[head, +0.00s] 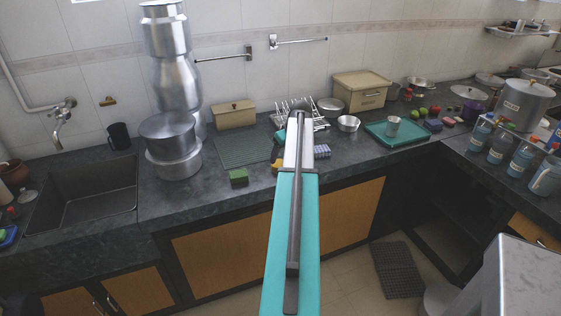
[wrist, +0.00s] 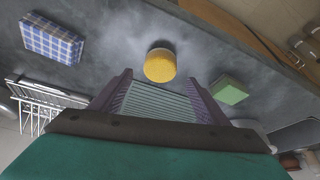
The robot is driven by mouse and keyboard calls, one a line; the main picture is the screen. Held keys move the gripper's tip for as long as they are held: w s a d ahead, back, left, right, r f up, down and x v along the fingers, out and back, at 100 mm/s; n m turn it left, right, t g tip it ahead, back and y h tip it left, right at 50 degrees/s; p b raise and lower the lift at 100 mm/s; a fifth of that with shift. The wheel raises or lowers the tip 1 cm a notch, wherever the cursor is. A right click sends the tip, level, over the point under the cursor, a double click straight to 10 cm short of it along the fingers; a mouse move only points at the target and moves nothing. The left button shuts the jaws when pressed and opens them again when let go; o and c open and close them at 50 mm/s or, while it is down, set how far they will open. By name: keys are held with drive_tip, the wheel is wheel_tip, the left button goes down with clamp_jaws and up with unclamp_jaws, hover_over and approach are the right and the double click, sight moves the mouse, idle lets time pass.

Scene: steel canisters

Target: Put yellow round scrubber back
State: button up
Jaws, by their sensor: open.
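The yellow round scrubber (wrist: 160,65) lies on the dark stone counter, just beyond my gripper (wrist: 160,82) in the wrist view. My gripper is open, with its two purplish fingers spread and nothing held between them. The scrubber appears ahead of the gap between the fingers and apart from them. In the head view the scrubber (head: 276,166) shows only in part at the left edge of my arm, near the counter's front edge. My arm hides my fingertips there.
A green sponge (head: 238,176) and a blue checked sponge (head: 322,151) lie on either side of the scrubber. A dish rack (head: 300,110) stands behind, a ribbed mat (head: 243,149) to the left. Stacked steel pots (head: 177,160) and a sink (head: 85,190) are farther left; a teal tray (head: 375,130) is right.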

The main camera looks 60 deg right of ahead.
drive_tip(key=b+v, duration=0.1)
drive_tip(key=v, duration=0.5)
drive_tip(key=shift+r, duration=0.2)
drive_tip(key=shift+s, duration=0.1)
idle(0.4)
